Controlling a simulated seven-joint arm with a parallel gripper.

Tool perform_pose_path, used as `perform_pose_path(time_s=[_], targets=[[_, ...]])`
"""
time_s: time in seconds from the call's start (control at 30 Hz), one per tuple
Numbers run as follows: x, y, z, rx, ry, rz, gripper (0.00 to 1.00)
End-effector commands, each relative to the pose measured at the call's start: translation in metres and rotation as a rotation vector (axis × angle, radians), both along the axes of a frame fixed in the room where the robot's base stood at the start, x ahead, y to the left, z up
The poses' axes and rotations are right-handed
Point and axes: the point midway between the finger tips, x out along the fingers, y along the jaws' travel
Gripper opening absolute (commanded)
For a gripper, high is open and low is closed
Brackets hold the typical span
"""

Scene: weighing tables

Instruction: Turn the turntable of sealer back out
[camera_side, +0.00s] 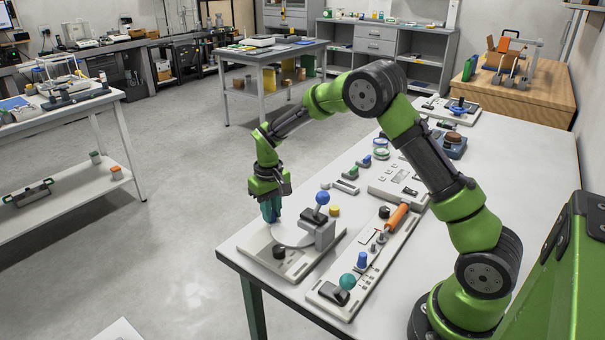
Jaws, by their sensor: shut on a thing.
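The sealer (327,234) stands at the near left corner of the white table, with a grey body and a blue ball-topped lever (322,198). Its pale round turntable (291,234) lies on a light base plate, partly hidden by the sealer body and my gripper. A dark knob (279,252) sits at the front of the plate. My gripper (271,218) points down at the turntable's far left side. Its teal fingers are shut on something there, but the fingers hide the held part.
A long panel (365,258) with an orange handle, a teal ball and a blue knob lies right of the sealer. A yellow cap (334,211) and small tools lie behind it. The table edge (262,277) is close in front, with open floor to the left.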

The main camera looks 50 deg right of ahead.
Motion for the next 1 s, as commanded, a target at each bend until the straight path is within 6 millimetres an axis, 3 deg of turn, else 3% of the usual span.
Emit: perform_pose_path(time_s=[1.0], targets=[[-0.015, 0.029, 0.002, 0.001, -0.001, 0.472, 0.0]])
